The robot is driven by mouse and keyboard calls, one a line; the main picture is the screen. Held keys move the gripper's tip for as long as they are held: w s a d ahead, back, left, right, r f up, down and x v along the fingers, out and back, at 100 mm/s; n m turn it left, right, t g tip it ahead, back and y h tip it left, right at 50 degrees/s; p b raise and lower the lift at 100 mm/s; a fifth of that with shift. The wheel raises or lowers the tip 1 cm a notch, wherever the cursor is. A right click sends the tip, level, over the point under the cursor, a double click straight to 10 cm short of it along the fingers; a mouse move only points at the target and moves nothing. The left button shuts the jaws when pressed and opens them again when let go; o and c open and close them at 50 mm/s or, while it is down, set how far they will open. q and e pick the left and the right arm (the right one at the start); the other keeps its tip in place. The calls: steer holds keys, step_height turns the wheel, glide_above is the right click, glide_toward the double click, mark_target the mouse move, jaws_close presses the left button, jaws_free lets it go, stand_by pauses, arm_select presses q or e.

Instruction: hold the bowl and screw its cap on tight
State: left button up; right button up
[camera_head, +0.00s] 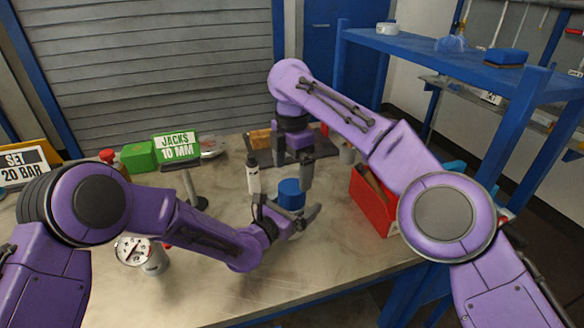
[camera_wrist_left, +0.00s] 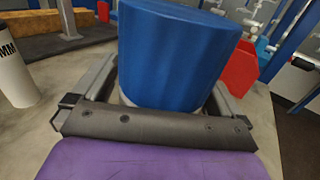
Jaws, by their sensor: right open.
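My left gripper (camera_head: 284,213) reaches in low from the left, one finger on each side below the cap. Whether its fingers touch the bowl is hidden. My right gripper (camera_head: 292,168) points down just above the cap, open, with nothing seen between its fingers.
A white bottle (camera_head: 253,179) stands close left of the cap. A round gauge (camera_head: 133,250) stands at front left, and a red bin (camera_head: 374,200) at right. The front of the workbench (camera_head: 215,300) is clear.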

arm_select(q)
steer(key=b+v, duration=0.1)
steer(key=v, duration=0.9)
steer(key=shift+s+a, duration=0.15)
steer(key=shift+s, duration=0.05)
